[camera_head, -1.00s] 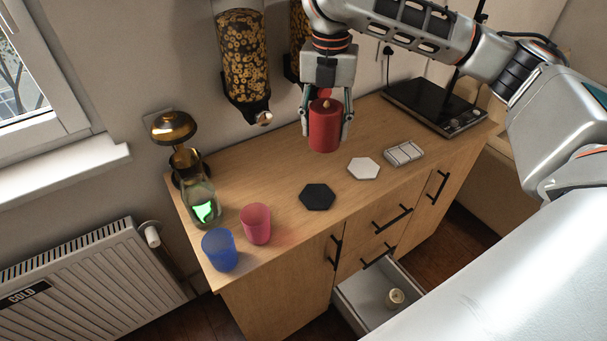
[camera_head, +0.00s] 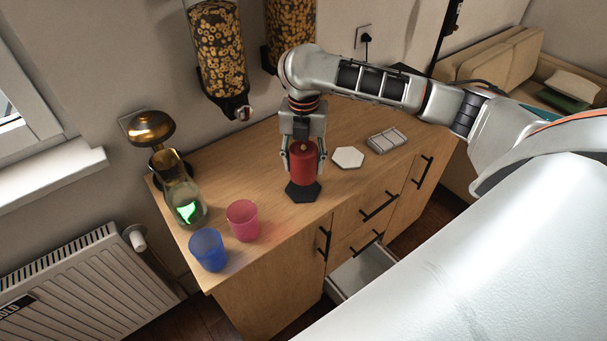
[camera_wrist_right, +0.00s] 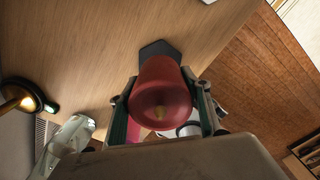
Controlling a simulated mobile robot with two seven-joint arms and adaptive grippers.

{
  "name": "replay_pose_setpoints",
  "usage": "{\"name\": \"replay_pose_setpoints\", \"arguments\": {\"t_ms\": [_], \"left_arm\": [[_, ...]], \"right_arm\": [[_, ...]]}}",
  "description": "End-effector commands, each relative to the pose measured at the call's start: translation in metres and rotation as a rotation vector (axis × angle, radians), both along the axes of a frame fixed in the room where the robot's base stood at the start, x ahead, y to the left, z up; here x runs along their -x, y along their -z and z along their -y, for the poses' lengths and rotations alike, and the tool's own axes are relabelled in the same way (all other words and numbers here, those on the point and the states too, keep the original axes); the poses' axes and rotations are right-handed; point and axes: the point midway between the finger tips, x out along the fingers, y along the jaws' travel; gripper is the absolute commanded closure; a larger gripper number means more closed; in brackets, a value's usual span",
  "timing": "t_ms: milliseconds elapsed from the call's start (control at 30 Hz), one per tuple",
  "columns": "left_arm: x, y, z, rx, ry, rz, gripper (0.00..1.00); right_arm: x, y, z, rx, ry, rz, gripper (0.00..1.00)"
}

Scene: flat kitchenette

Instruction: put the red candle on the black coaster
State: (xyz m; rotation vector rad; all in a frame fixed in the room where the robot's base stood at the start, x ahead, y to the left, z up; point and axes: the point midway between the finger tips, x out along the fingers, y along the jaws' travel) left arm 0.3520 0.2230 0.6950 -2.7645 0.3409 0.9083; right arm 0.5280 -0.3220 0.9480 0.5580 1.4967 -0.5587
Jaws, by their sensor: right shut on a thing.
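The red candle (camera_head: 302,166) is upright at the black hexagonal coaster (camera_head: 303,192), which shows below its base in the head view. I cannot tell whether the base touches the coaster. My right gripper (camera_head: 302,150) is shut on the candle from above, one finger on each side. In the right wrist view the candle (camera_wrist_right: 162,92) sits between the fingers, and part of the coaster (camera_wrist_right: 158,48) shows beyond it. The candle hides much of the coaster. My left gripper is not in view.
A white hexagonal coaster (camera_head: 347,157) and a pale sectioned tray (camera_head: 387,140) lie to the right. A pink cup (camera_head: 242,220), a blue cup (camera_head: 208,250) and a glass bottle (camera_head: 184,205) stand to the left. An open drawer (camera_head: 362,270) juts out below the counter.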

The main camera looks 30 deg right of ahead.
Motion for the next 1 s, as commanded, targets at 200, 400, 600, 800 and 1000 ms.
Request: {"name": "replay_pose_setpoints", "arguments": {"t_ms": [200, 400, 600, 800, 1000], "left_arm": [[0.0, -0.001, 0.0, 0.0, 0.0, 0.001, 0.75], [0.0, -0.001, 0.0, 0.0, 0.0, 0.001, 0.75], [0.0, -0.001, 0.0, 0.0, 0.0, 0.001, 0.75], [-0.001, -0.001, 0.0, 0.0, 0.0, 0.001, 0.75], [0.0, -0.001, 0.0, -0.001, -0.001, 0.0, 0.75]], "right_arm": [[0.0, 0.017, -0.001, -0.001, 0.0, 0.0, 0.83], [0.0, 0.043, -0.001, -0.001, 0.0, 0.0, 0.83], [-0.001, 0.046, 0.0, -0.001, -0.001, 0.003, 0.83], [0.0, 0.048, 0.0, -0.001, 0.0, 0.002, 0.83], [0.0, 0.05, 0.0, -0.001, 0.0, 0.001, 0.36]]}}
